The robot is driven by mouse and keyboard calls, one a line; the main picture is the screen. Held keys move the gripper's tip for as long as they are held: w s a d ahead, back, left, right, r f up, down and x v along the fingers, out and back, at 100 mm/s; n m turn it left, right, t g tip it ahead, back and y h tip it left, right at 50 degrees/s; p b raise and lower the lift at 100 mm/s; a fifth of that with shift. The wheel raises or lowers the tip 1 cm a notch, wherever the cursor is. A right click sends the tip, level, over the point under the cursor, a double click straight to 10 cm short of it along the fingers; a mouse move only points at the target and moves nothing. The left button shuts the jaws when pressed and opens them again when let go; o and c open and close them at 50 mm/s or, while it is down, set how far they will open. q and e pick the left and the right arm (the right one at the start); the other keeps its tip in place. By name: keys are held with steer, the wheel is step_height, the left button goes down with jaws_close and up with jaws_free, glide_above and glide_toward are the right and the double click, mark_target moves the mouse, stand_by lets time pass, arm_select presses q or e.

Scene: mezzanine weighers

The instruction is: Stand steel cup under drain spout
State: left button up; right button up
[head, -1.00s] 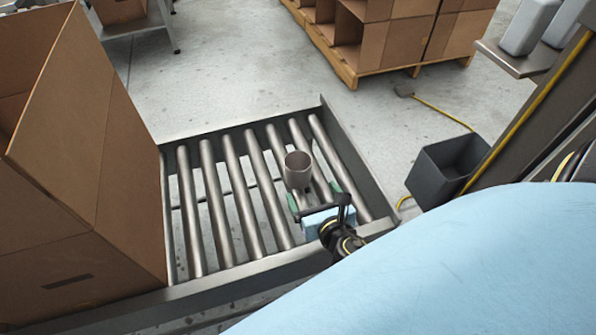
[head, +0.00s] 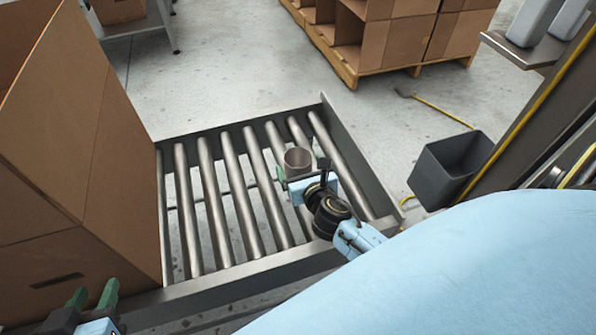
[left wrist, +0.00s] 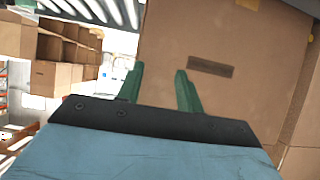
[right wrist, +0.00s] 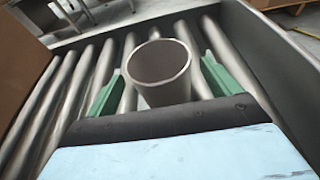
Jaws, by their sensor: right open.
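The steel cup (head: 297,160) stands upright on the metal rollers of the conveyor. My right gripper (head: 301,172) is at the cup, its fingers open on either side of it. In the right wrist view the cup (right wrist: 160,72) sits between the two green fingers (right wrist: 161,85), with a gap visible on each side. My left gripper (head: 93,297) is open and empty at the lower left, beside the cardboard box. The left wrist view shows its green fingers (left wrist: 160,88) apart in front of cardboard. I cannot make out a drain spout.
The roller conveyor (head: 335,130) has raised metal side rails. A large open cardboard box (head: 100,170) stands at its left. A dark grey bin (head: 432,180) is on the floor at the right, near a yellow-edged post. A pallet of boxes (head: 395,45) stands behind.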

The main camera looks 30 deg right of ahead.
arm_select(q)
steer(key=r+t, duration=0.1)
steer(key=w+d+r, duration=0.1)
steer(key=r+t+h, duration=0.1)
steer(key=shift+w+d+r+t+b, duration=0.15)
steer(key=shift+w+t+b, duration=0.15)
steer(key=shift+w+b, duration=0.1)
arm_select(e)
steer(key=shift+x, duration=1.1)
arm_select(q)
steer(key=shift+w+d+r+t, duration=0.2)
steer(key=shift+r+t, duration=0.2)
steer(key=shift+r, duration=0.2)
arm_select(e)
steer(key=shift+w+d, duration=0.1)
steer(key=shift+w, duration=0.2)
steer(key=c, duration=1.2)
arm_select(q)
steer(key=shift+s+a+f, duration=0.1)
steer(key=shift+f, duration=0.05)
